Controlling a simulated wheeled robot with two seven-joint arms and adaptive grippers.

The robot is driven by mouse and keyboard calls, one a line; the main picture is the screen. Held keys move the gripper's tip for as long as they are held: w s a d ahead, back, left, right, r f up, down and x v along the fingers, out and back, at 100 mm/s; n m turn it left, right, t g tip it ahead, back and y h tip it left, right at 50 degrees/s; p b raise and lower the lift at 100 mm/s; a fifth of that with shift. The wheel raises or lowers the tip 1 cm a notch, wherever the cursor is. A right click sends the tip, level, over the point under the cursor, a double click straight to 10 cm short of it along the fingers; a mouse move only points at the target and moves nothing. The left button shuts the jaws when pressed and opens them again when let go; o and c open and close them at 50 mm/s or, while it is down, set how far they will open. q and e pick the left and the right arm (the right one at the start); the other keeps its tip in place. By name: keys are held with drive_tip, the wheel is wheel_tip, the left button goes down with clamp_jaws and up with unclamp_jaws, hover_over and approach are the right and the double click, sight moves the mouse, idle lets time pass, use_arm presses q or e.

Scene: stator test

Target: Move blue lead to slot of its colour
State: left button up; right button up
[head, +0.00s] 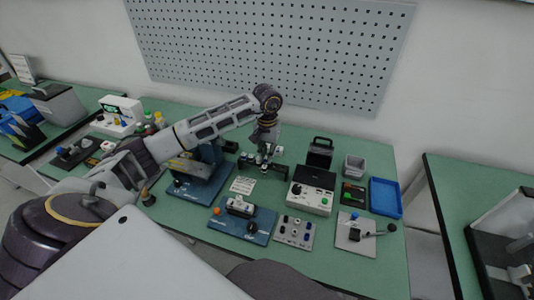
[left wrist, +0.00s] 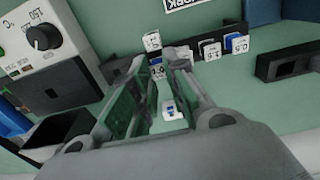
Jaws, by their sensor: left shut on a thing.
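My left gripper (head: 264,160) points down at the dark rack (head: 250,170) at the back middle of the table. In the left wrist view its fingers (left wrist: 167,68) close around a small blue-and-white piece (left wrist: 157,70), which appears to be the blue lead. Another small white piece with a blue patch (left wrist: 172,110) shows between the fingers. Whether the held piece still touches the rack is hard to tell. White and blue labelled tags (left wrist: 210,48) stand along the rack to the right. The slot of the lead's colour cannot be made out. My right gripper is out of view.
A white tester with a dial (head: 310,198) stands right of the rack. In front are a blue base with a small device (head: 240,228) and a grey plate with coloured knobs (head: 293,232). A blue tray (head: 400,200) lies at the right, and a pegboard (head: 270,50) hangs behind.

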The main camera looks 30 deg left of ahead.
use_arm(q)
drive_tip(key=shift+f+b, duration=0.35)
drive_tip(key=shift+f, duration=0.15)
drive_tip(key=shift+f, duration=0.1)
drive_tip(key=o, duration=0.9)
drive_tip(key=shift+c, duration=0.2)
